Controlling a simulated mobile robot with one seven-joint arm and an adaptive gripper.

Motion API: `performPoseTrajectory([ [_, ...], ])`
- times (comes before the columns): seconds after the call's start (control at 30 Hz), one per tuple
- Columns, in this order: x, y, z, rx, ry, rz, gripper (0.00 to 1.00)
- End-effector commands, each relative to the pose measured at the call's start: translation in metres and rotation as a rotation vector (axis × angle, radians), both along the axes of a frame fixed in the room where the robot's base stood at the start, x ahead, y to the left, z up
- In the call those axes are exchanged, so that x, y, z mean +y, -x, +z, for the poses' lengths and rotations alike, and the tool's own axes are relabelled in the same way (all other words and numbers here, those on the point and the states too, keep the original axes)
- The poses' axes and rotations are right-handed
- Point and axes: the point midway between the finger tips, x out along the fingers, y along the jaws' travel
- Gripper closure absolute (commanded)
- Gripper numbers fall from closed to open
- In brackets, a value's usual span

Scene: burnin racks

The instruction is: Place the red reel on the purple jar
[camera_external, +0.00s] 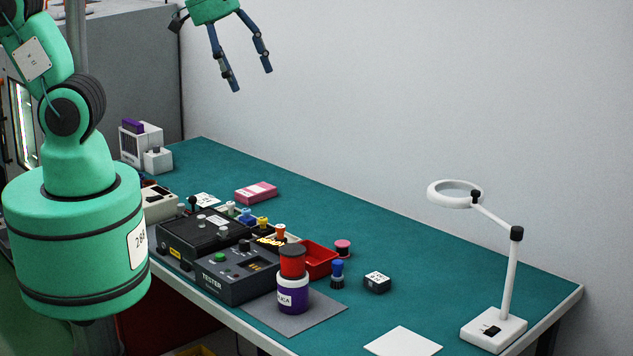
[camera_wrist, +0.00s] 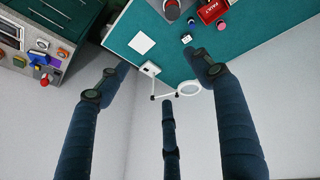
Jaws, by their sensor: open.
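The red reel (camera_external: 292,261), with dark bands, appears to sit upright on top of the purple jar (camera_external: 294,299), near the front edge of the bench. The jar has a pale rim and a white label, and stands on a grey mat (camera_external: 325,314). In the wrist view a partly cut-off red and grey round shape (camera_wrist: 173,10) at the top edge looks like this stack. My gripper (camera_external: 250,79) is high above the bench, far up and left of the stack. Its fingers are spread open, with nothing between them, and also show in the wrist view (camera_wrist: 160,72).
A dark tester box (camera_external: 235,285) stands just left of the jar. A magnifier lamp (camera_external: 494,330) stands right.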

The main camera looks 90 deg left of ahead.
Motion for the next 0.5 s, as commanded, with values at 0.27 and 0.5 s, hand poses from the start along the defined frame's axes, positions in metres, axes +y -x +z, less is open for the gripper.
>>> performPoseTrajectory([
  [0.27,-0.005,0.051,0.052,-0.075,-0.199,-0.422,0.35],
  [0.5,-0.006,0.077,0.07,-0.102,-0.306,-0.627,0.35],
])
